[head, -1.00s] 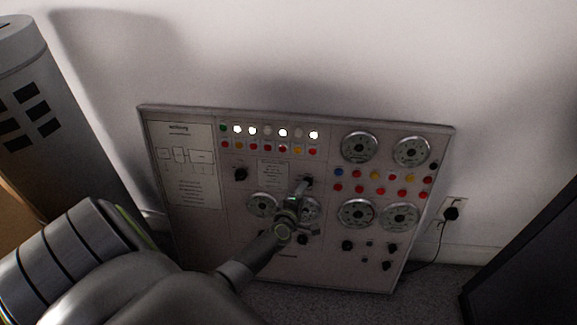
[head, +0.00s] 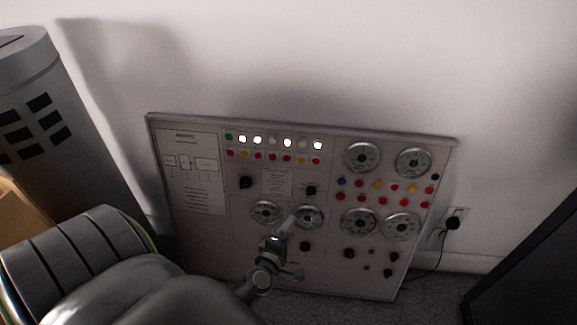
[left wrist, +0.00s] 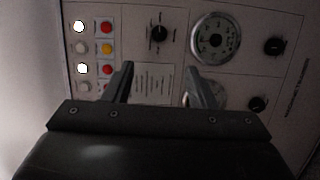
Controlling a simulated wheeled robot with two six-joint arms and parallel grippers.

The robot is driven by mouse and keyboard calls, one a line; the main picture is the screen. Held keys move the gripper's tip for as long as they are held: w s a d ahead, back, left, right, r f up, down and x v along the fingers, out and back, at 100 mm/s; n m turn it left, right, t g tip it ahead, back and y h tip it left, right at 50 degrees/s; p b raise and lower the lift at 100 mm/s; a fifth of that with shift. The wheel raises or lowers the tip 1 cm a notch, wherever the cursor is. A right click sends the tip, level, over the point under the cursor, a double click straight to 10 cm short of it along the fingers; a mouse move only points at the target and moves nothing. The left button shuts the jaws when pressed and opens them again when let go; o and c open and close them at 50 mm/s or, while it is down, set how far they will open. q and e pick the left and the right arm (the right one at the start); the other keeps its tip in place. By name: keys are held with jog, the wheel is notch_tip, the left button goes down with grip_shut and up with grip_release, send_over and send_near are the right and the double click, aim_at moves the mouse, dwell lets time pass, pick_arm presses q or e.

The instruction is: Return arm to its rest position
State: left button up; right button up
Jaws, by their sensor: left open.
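The control panel (head: 200,225) leans against the wall, with knobs, dials, lamps and buttons on its face. My left gripper (head: 286,232) is in front of its lower middle, below the dial (head: 309,216) and the black knob (head: 311,190). In the left wrist view my left gripper (left wrist: 160,85) has its two fingers spread apart with nothing between them. Behind them that view shows a black knob (left wrist: 158,34), a round dial (left wrist: 215,40) and a printed label (left wrist: 153,80). My right gripper does not show.
A grey cylinder with dark slots (head: 60,100) stands at the left, with a brown box (head: 18,208) below it. A wall socket with a plug (head: 452,222) and a dark cabinet (head: 530,265) are at the right.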

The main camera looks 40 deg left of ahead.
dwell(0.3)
pick_arm(q)
jog(key=s+d+f+m+g+h+p, duration=0.1)
jog(key=s+f+m+g+p, duration=0.15)
jog(key=s+f+m, duration=0.45)
jog(key=s+d+f+m+g+h+p, duration=0.1)
jog(key=s+d+f+m+g+h, duration=0.2)
jog(key=s+f, duration=0.5)
jog(key=s+f+m+g+p, duration=0.1)
jog(key=s+f+m+g, duration=0.1)
jog(key=s, duration=0.5)
jog(key=s+f+m+g+p, duration=0.1)
jog(key=s+f+m+g, duration=0.2)
jog(key=s+f+m, duration=0.2)
jog(key=s+f+m+g+y+p, duration=0.1)
jog(key=s+f+m+g, duration=0.2)
jog(key=s, duration=0.7)
jog(key=shift+a+f+m, duration=0.4)
jog(key=shift+f+m, duration=0.05)
jog(key=shift+m, duration=0.05)
jog(key=shift+g, duration=0.25)
